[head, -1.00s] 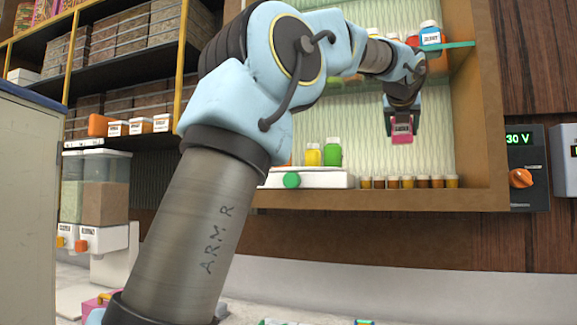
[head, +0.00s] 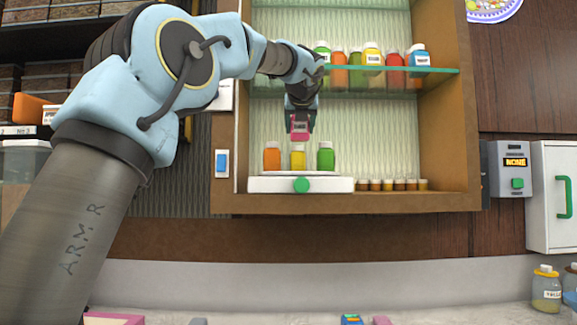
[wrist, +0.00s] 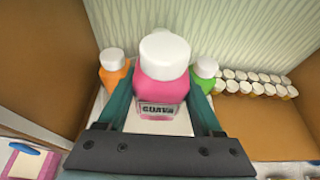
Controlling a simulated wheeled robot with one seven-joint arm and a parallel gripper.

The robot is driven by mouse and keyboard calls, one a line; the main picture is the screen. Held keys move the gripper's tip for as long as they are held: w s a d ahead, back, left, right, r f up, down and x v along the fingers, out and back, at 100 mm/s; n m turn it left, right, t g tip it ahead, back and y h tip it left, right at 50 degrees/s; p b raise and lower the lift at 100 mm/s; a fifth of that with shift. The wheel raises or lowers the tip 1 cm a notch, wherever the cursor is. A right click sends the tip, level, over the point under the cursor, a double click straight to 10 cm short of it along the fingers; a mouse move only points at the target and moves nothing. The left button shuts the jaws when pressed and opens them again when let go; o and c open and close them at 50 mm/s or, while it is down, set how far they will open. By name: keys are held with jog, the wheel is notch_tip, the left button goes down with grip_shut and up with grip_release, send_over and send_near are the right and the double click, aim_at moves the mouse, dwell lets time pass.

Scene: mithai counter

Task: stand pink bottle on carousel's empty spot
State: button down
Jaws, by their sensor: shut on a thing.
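My gripper (head: 300,108) is shut on the pink bottle (head: 299,130). The bottle hangs above the white carousel (head: 335,184) in the cabinet's lower bay. In the wrist view the pink bottle (wrist: 160,90) has a white cap and a "GUAVA" label, between my teal fingers. On the carousel stand an orange bottle (head: 272,157), a yellow bottle (head: 298,158) and a green bottle (head: 325,157). The wrist view shows the orange bottle (wrist: 114,76) at left and the green bottle (wrist: 204,78) at right; the yellow one is hidden there. The empty spot cannot be made out.
A green knob (head: 301,185) is on the carousel's front. Small jars (head: 398,185) stand right of it. A glass shelf (head: 440,71) with several bottles is above, close to my wrist. The wooden cabinet side (head: 440,130) bounds the right.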

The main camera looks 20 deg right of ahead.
notch_tip(320, 180, down, 8)
jog(key=shift+f+b, duration=0.1)
jog(key=shift+b, duration=0.5)
jog(key=shift+f, duration=0.2)
jog(key=shift+c, duration=0.2)
grip_release()
jog(key=shift+r, duration=0.25)
jog(key=b+v, duration=0.2)
jog(key=v, duration=1)
